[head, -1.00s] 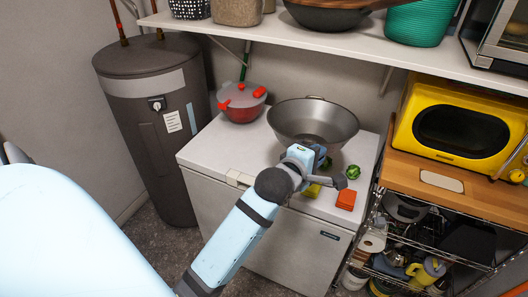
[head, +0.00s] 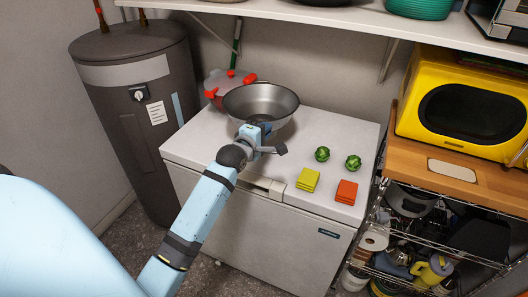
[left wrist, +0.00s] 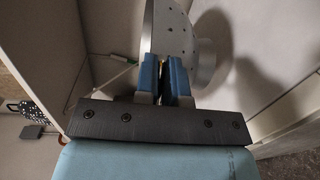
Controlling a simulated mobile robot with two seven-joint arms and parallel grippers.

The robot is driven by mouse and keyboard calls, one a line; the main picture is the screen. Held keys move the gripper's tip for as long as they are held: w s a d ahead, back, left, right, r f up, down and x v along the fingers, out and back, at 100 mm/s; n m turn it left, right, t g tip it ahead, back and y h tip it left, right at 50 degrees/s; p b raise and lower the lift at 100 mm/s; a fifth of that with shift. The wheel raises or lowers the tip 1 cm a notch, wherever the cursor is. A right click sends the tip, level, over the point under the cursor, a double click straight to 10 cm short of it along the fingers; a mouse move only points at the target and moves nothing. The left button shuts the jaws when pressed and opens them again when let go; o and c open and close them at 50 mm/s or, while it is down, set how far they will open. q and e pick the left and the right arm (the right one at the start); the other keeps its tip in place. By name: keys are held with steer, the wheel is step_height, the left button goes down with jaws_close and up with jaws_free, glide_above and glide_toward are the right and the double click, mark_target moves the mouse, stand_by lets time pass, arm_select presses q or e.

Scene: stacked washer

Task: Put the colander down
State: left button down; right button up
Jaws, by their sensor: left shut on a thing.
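The colander (head: 262,103) is a grey metal bowl over the left part of the white chest freezer top (head: 330,130). My left gripper (head: 262,128) is shut on its near rim. In the left wrist view the two blue fingers (left wrist: 165,80) close on the colander (left wrist: 178,35), and its holes and round foot show. The bowl looks roughly level in the head view. I cannot tell whether its foot touches the freezer top. My right gripper is not in view.
A red pot (head: 222,82) stands close behind the colander at the left. A shelf (head: 330,14) hangs above. The freezer's middle is clear.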

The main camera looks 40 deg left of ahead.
arm_select(q)
step_height(320, 180, down, 8)
stand_by(0.5)
steer(key=c, duration=1.2)
jaws_free()
steer(key=shift+f, duration=0.1)
steer(key=s+d+r+b, duration=0.1)
steer(key=s+d, duration=0.1)
steer(key=s, duration=1)
steer(key=s+d+f+m+g+h, duration=0.2)
steer(key=s+d+f+m, duration=0.3)
steer(key=d+f+m, duration=0.1)
steer(key=s+d+f+m+g+h, duration=0.1)
steer(key=s+d+f+m+h, duration=0.1)
steer(key=s+d+f+m, duration=0.4)
steer(key=s+d+f+m+g+h, duration=0.1)
steer(key=s+d+f+m+g, duration=0.1)
steer(key=s+d+f+m, duration=0.3)
steer(key=shift+s+d+f+m+g+h, duration=0.1)
steer(key=shift+d+f+m+h, duration=0.1)
steer(key=shift+d+m, duration=0.7)
steer(key=shift+d+f+m+g+h, duration=0.15)
steer(key=shift+d+m, duration=0.35)
steer(key=shift+m, duration=0.75)
steer(key=shift+s+d+f+m+g+h, duration=0.1)
steer(key=shift+d+f+m, duration=0.15)
steer(key=shift+d+m, duration=0.65)
